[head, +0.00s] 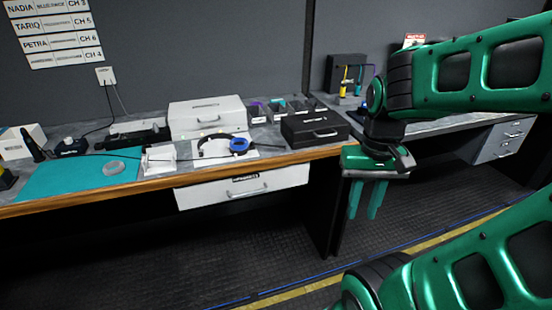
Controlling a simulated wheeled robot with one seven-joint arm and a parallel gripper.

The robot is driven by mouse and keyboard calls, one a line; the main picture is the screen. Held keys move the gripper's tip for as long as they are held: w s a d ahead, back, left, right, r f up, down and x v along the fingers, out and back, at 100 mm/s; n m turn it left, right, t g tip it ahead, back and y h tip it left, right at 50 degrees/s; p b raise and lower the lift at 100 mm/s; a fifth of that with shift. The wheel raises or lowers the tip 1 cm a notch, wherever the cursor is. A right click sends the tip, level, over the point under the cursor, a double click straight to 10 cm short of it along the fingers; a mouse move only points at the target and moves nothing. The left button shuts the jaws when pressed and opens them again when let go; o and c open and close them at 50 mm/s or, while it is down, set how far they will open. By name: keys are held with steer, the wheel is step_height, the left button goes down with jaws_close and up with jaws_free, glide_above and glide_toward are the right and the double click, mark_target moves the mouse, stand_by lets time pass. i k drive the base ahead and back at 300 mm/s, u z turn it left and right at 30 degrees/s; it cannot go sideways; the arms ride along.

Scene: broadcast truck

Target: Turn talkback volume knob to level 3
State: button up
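My green gripper (362,214) hangs in front of the bench, to the right of the drawer, with its fingers pointing down. A gap shows between the two fingers, so it is open, and nothing is between them. It is well apart from the items on the bench. A small black box (70,147) with a bluish round top sits at the back left of the bench, with a cable running up to the wall. I cannot tell whether that top is the talkback volume knob, and no level marks are readable.
The bench (250,165) holds a teal mat (85,182), a headset (222,146), a white case (205,117) and a black case (315,128). A white drawer (243,187) is under it. A name sheet (58,33) is on the wall. The dark floor (190,258) in front looks clear.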

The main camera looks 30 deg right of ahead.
mark_target(68, 140)
steer(key=z, duration=0.1)
steer(key=k, duration=0.1)
steer(key=z, duration=0.3)
steer(key=i, duration=1)
steer(key=u, duration=1.4)
steer(key=k, duration=0.6)
steer(key=u, duration=0.1)
